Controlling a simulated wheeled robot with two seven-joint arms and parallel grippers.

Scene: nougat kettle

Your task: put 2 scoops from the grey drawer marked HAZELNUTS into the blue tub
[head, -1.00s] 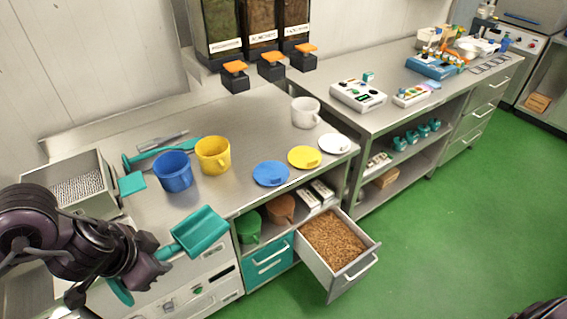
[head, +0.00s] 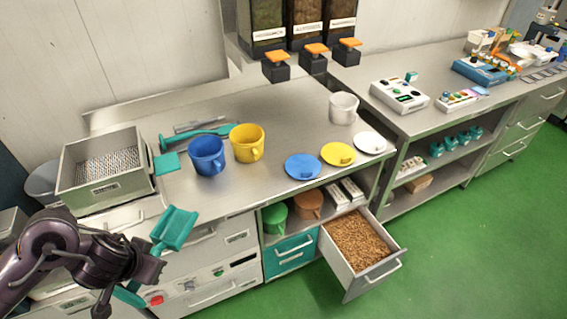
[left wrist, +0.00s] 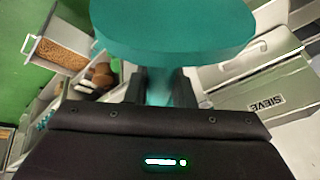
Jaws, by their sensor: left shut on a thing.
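The open grey drawer (head: 347,275) under the counter holds brown granules (head: 362,240); no marking on it can be read. It also shows in the left wrist view (left wrist: 36,50). The blue tub (head: 207,156) stands upright on the counter, left of a yellow tub (head: 247,143). My left gripper (head: 148,272) is shut on the handle of a teal scoop (head: 174,228), in front of the counter and left of the drawer. The scoop fills the top of the left wrist view (left wrist: 172,30). No granules show on it. My right gripper is out of view.
A grey bin marked SIEVE (left wrist: 270,92) stands at the counter's left end (head: 105,183). A teal tool (head: 190,139) lies behind the blue tub. Blue (head: 302,167), yellow (head: 338,154) and white (head: 369,143) lids lie right. Dispensers (head: 305,25) hang at the back.

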